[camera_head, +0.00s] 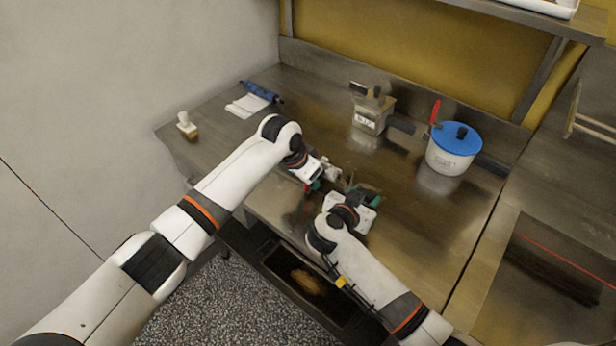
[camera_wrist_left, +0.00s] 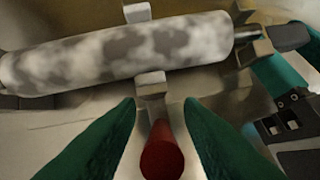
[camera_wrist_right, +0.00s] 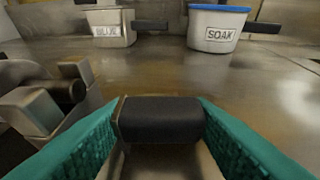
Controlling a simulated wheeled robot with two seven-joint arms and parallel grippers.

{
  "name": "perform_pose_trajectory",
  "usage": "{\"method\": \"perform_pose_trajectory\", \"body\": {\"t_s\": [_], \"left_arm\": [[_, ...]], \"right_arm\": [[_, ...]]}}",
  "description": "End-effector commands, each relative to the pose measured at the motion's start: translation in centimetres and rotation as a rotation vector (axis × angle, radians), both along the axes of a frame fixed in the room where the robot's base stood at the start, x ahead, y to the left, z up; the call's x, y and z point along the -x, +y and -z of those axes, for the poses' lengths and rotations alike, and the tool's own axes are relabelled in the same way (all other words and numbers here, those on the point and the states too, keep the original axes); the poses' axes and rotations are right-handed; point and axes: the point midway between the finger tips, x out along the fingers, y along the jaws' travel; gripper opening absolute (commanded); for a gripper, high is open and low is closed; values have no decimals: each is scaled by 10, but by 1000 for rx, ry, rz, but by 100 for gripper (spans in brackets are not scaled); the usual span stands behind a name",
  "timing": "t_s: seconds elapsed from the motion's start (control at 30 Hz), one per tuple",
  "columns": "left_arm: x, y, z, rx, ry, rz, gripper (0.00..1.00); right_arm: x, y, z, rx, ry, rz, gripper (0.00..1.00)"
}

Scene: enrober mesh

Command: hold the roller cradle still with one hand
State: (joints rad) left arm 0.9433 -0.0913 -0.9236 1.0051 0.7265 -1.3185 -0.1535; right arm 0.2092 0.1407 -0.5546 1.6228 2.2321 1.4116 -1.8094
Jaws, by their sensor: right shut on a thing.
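The roller cradle (camera_head: 331,172) is small in the head view, on the metal bench between my two grippers and partly hidden by them. In the left wrist view its mottled grey-white roller (camera_wrist_left: 120,52) lies across metal brackets. A red handle (camera_wrist_left: 162,152) stands between the green fingers of my left gripper (camera_wrist_left: 160,102); gaps show on both sides, so this gripper is open around it. My right gripper (camera_wrist_right: 160,103) is shut on a black grip (camera_wrist_right: 160,121) on a metal piece, which appears to be part of the cradle. Metal blocks (camera_wrist_right: 40,110) show left of it.
A blue-lidded tub (camera_head: 453,160) marked SOAK and a smaller labelled container (camera_head: 367,122) stand behind the cradle. A white cloth (camera_head: 246,106), a blue roll (camera_head: 259,91) and a white-handled tool (camera_head: 186,122) lie at the back left. An open tray (camera_head: 283,258) is below the bench's front edge.

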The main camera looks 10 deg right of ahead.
Motion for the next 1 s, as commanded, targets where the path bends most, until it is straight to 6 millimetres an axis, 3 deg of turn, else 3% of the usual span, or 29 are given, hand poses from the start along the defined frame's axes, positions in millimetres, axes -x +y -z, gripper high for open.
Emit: {"method": "perform_pose_trajectory", "body": {"t_s": [0.3, 0.5, 0.77, 1.0], "left_arm": [[0, -1, 2, 1, -1, 1, 32], [0, -1, 2, 1, -1, 1, 0], [-2, 0, 2, 1, -1, 0, 0], [-35, 34, 1, -1, 0, -8, 0]], "right_arm": [[0, 0, 0, 0, 1, 0, 11], [0, 0, 0, 0, 1, 0, 11], [0, 0, 0, -1, 1, 0, 11], [0, 0, 0, 0, 0, 0, 11]]}}
